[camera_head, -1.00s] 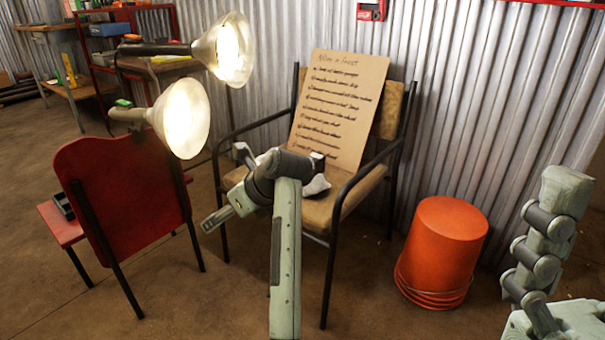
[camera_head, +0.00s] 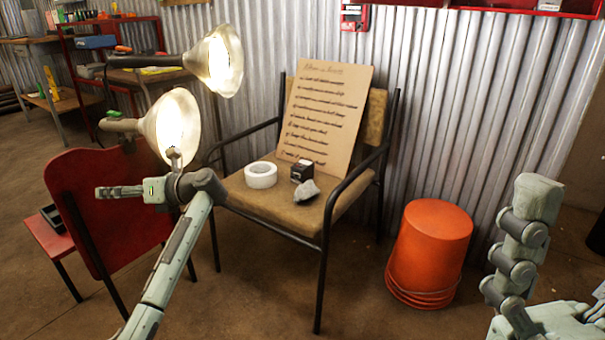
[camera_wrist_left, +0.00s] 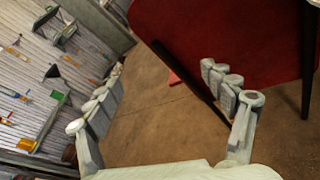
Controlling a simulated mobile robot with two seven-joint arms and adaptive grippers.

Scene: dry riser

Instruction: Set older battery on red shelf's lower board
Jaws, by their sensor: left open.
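My left gripper (camera_head: 112,192) is open and empty, in front of the red chair's back. A dark object (camera_head: 54,218) lies on the red chair's seat, partly hidden. A red-framed shelf unit (camera_head: 72,68) stands at the back left, its lower part partly hidden. My right gripper (camera_head: 592,312) is at the lower right edge, partly cut off.
The tan armchair (camera_head: 262,203) also bears a white tape roll (camera_head: 261,175), a grey lump (camera_head: 303,189) and a handwritten cardboard sign (camera_head: 325,110). Two lit lamps (camera_head: 172,125) stand by the red chair (camera_head: 115,190). An orange bucket (camera_head: 430,250) stands right of the armchair.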

